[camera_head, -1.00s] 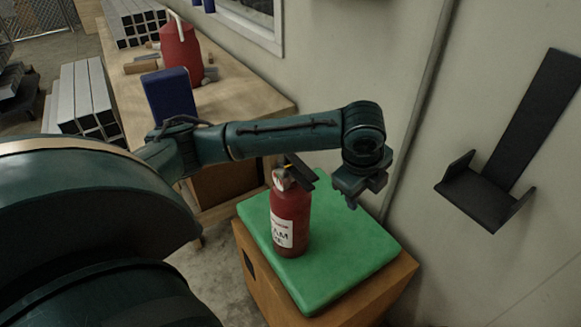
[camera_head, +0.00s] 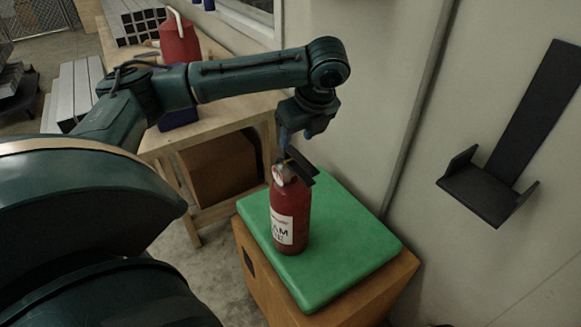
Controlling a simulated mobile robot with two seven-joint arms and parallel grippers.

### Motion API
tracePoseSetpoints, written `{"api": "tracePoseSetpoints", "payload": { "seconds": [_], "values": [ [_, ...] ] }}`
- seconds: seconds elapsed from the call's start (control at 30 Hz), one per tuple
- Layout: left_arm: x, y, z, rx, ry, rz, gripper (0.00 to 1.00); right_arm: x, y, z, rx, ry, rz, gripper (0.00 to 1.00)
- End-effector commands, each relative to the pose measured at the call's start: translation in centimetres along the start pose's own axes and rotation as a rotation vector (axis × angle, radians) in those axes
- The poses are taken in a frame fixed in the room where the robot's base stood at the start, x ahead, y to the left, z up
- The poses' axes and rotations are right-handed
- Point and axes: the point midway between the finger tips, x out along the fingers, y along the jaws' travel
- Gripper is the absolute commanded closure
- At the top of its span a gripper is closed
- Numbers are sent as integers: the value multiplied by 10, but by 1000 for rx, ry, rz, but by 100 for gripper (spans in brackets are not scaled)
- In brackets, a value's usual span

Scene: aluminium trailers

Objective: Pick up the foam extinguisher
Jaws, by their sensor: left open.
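The foam extinguisher (camera_head: 290,222) is a red cylinder with a white label and a black handle on top. It stands upright on a green pad (camera_head: 345,235) that covers a wooden box. My left gripper (camera_head: 296,142) hangs from the wrist, pointing down, just above and behind the extinguisher's handle. It is open with nothing seen between its fingers. The fingertips are partly hidden near the handle, and I cannot tell whether they touch it. My right gripper is not in view.
A black wall bracket (camera_head: 490,190) is on the wall at the right. A wooden workbench (camera_head: 215,115) at the back holds a red container (camera_head: 179,42) and metal tubes. A grey pipe (camera_head: 418,105) runs up the wall. The pad's right part is clear.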

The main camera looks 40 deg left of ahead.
Motion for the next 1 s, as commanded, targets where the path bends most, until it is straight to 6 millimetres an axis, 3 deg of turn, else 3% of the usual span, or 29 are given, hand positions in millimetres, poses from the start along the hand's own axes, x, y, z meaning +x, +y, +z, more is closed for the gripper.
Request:
{"api": "tracePoseSetpoints", "payload": {
  "seconds": [0.4, 0.67, 1.0],
  "values": [
    [50, 2, 0, -1, 0, 0, 55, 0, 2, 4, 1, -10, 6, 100],
    [54, 1, 0, 0, 0, -2, 55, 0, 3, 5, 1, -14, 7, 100],
    [53, 1, 0, 0, 0, -2, 81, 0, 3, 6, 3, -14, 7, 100]
  ]
}}
